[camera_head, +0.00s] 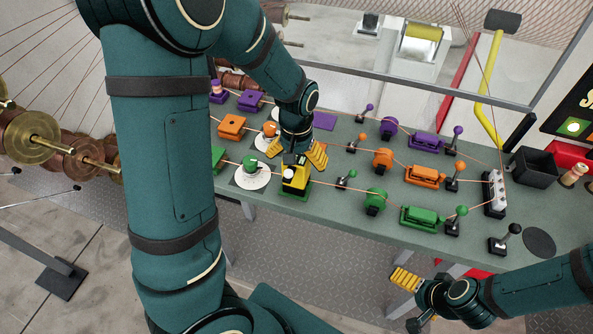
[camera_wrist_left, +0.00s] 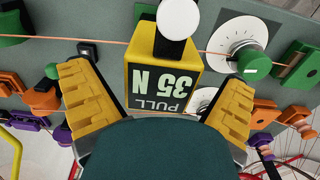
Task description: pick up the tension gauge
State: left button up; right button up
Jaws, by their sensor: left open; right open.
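The tension gauge (camera_head: 295,178) is a yellow box with a black top part and a white round knob, standing on the green table. In the left wrist view the gauge (camera_wrist_left: 163,70) shows a dark label reading "PULL 35 N", and a thin orange line runs past its upper part. My left gripper (camera_head: 301,158) is open just above and behind the gauge. In the left wrist view its yellow-padded fingers (camera_wrist_left: 158,85) spread on either side of the gauge, with gaps visible. My right gripper (camera_head: 408,302) is open and empty, off the table's front edge.
A white dial with a green knob (camera_head: 250,163) stands close left of the gauge. Small levers and green (camera_head: 421,217), orange (camera_head: 421,176) and purple (camera_head: 425,142) blocks with thin lines fill the right. A black bin (camera_head: 533,167) stands at the right end.

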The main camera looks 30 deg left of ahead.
pick_arm(q)
jog(key=shift+f, duration=0.75)
jog(key=c, duration=1.4)
jog(key=shift+o, duration=0.2)
jog(key=shift+r, duration=0.1)
